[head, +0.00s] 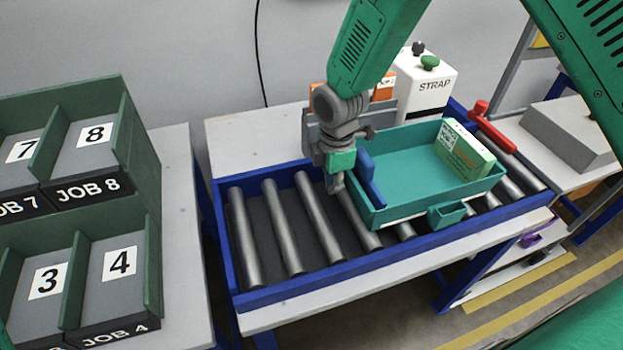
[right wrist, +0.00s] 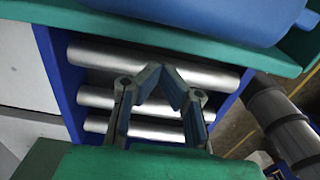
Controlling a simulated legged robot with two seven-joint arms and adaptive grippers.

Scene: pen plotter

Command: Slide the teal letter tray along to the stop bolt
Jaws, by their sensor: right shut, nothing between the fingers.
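The teal letter tray (head: 405,209) sits on the rollers of a blue-framed conveyor in the head view. It holds a green and white box (head: 465,150) at its right end and a blue object (head: 371,180) at its left end. The red stop bolt (head: 494,130) is at the conveyor's right part, beyond the tray's right end, with a gap between them. My right gripper (head: 336,186) is shut and empty, pointing down just left of the tray's left end. In the right wrist view its fingertips (right wrist: 163,72) are close to the tray's edge (right wrist: 190,42); I cannot tell if they touch.
Bare rollers (head: 283,228) lie left of the tray inside the blue rail (head: 330,277). A white STRAP box (head: 425,85) stands behind the conveyor. Green job bins (head: 150,150) stand at the left. A grey block (head: 568,135) is beyond the conveyor's right end.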

